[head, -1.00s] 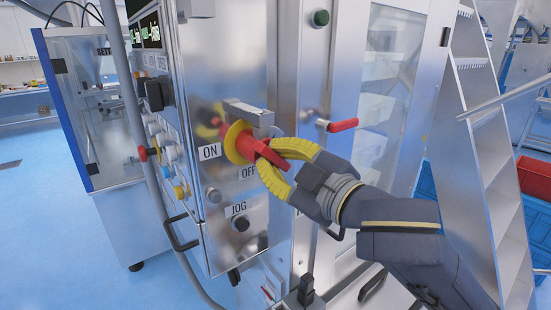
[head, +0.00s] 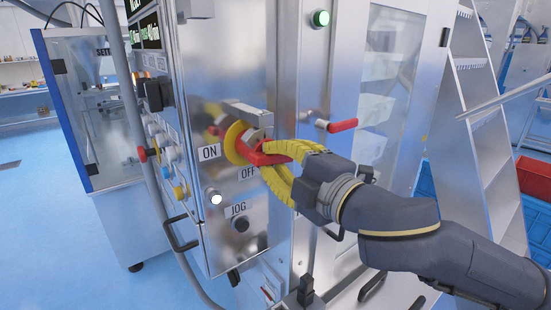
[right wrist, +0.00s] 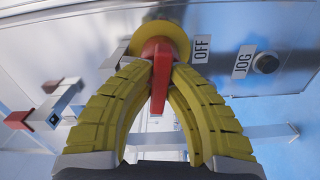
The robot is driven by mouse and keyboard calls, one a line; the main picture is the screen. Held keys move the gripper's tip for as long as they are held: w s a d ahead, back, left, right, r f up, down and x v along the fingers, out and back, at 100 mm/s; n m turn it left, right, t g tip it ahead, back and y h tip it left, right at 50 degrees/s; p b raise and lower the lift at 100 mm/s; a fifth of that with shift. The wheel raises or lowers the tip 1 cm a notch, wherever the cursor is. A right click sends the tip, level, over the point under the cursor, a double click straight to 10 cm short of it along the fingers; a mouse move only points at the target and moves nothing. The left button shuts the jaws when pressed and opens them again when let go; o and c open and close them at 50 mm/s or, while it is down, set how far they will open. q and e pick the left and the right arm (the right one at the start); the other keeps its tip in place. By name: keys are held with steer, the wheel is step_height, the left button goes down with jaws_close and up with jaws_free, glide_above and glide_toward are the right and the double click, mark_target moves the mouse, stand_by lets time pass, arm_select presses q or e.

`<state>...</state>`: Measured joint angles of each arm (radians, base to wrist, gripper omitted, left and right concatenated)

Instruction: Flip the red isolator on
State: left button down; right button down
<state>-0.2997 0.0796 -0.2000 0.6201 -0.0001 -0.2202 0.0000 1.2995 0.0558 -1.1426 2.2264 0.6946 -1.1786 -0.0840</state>
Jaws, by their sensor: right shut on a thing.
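The red isolator handle (head: 288,147) sits on a round yellow plate (head: 233,140) on the steel cabinet door. An ON label (head: 209,152) is left of the plate and an OFF label (head: 248,173) is below it. The handle lies nearly level in the head view, its free end to the right. My right gripper (head: 266,164) is shut on the handle with its yellow fingers. In the right wrist view, the red handle (right wrist: 158,95) runs between the fingertips, with the yellow plate (right wrist: 162,38) behind. My left gripper is not in view.
A grey padlock-like block (head: 252,116) juts out above the plate. A second red-handled lever (head: 343,125) is on the door to the right. A metal stair (head: 485,150) stands at the right.

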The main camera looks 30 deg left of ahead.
steer(key=shift+r+n, duration=0.1)
steer(key=shift+n, duration=1)
steer(key=c, duration=1.4)
jaws_free()
steer(key=shift+o, duration=0.2)
steer(key=v, duration=0.7)
steer(key=shift+d, duration=0.25)
